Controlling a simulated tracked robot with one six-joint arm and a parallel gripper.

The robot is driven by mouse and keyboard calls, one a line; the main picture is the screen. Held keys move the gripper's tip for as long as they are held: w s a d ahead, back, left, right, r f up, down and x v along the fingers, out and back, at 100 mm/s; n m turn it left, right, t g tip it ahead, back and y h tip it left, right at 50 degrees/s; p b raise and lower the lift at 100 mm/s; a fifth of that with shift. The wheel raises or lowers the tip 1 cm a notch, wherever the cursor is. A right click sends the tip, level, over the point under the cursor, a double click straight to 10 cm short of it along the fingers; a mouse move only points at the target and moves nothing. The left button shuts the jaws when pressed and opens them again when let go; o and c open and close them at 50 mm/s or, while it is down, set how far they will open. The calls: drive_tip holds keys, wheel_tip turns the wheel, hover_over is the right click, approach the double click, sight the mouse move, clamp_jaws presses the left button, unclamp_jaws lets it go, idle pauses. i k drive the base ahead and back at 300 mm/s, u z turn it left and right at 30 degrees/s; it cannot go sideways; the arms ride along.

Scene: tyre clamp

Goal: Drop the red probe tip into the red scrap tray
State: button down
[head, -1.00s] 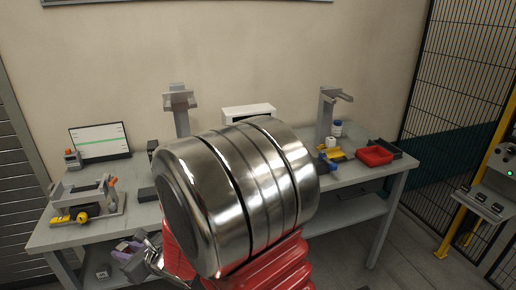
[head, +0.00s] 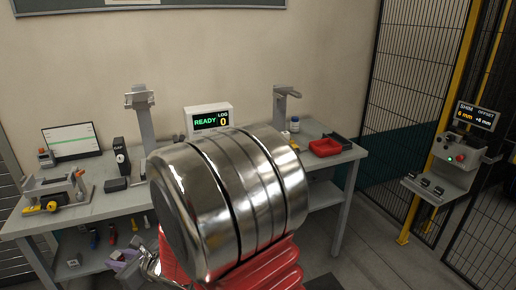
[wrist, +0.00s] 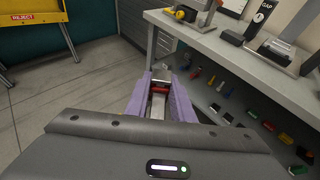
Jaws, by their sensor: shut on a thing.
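In the head view my gripper (head: 126,256) shows only in part at the lower left, beside my large shiny arm joint, and the probe tip cannot be made out there. The red scrap tray (head: 325,147) lies on the right end of the bench top, far to the right of my gripper.
The grey bench (head: 345,158) has a lower shelf (wrist: 222,98) with several small coloured parts. A dark tray (head: 340,138) adjoins the red tray. A display (head: 209,119) reads READY 0. A yellow REJECT stand (wrist: 30,22) is left in the wrist view. Open floor lies between.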

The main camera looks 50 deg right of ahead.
sight(324, 149)
drive_tip(key=z, duration=1.55)
drive_tip(key=i, duration=0.95)
